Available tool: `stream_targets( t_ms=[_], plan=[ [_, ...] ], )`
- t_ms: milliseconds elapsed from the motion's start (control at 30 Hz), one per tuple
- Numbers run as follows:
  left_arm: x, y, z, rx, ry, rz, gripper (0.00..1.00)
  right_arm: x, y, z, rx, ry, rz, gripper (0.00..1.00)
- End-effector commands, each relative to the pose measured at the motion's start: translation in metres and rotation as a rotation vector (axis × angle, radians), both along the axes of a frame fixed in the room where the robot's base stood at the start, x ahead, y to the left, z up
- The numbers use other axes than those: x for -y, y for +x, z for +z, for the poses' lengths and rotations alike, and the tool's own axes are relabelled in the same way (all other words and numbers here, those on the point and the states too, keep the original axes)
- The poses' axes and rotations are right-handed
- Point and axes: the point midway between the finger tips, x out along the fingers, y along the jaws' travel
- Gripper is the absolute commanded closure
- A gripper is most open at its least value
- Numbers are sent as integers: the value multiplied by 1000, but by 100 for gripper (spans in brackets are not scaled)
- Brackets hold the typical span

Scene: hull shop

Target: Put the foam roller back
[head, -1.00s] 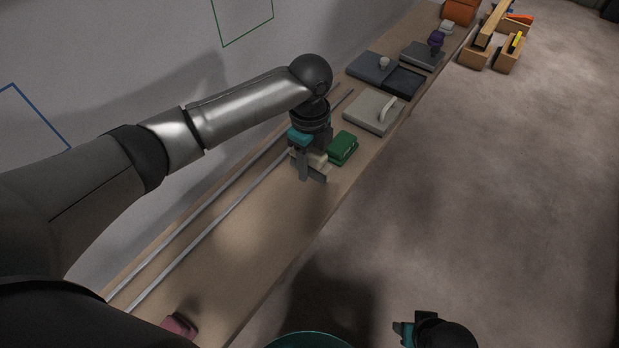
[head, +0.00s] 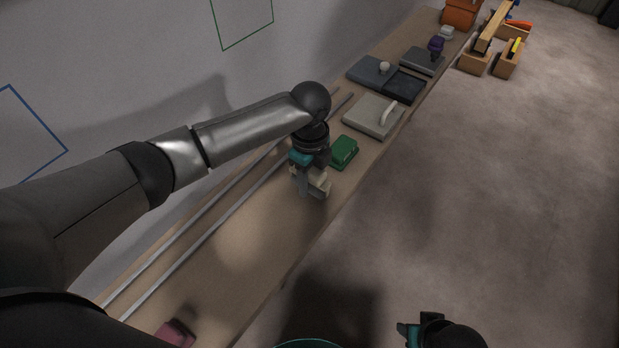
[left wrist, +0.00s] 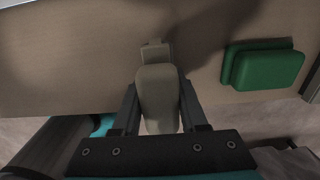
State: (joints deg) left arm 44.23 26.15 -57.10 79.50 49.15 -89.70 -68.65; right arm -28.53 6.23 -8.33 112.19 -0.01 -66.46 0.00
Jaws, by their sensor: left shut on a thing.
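My left gripper (head: 311,188) is shut on a pale cream piece (left wrist: 158,98). I cannot tell for sure whether this is the foam roller. In the left wrist view the piece lies lengthwise between the two fingers, with a smaller squarish beige end (left wrist: 155,52) beyond it. The piece also shows in the head view (head: 322,187), low over the long wooden bench (head: 250,232); I cannot tell whether it touches the wood. My right gripper (head: 404,331) is at the bottom of the head view over the floor, and its jaws are not clear.
A green block (head: 344,152) stands on the bench just beyond my left gripper; it also shows in the left wrist view (left wrist: 265,67). Farther on are a pale tray (head: 362,118) with a white handle and dark trays (head: 405,86). Two metal rails run along the wall side. A pink block (head: 176,333) lies near.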

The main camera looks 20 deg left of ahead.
Motion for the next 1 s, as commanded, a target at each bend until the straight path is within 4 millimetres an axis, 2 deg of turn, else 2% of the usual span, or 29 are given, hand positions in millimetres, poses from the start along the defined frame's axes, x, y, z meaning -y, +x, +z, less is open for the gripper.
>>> stream_targets(
  t_ms=[567, 600, 833, 1000],
  plan=[
    [0, 0, -12, 0, 0, 1, 100, 0, 0, 0, 0, 1, 0, 50],
    [0, 0, -12, 0, 0, 1, 55, 0, 0, 0, 0, 1, 0, 50],
    [0, 0, -12, 0, 0, 1, 30, -1, 0, 0, 1, 1, 0, 50],
    [0, 0, -12, 0, 0, 1, 28, -1, 1, 1, 2, 1, 0, 50]
  ],
)
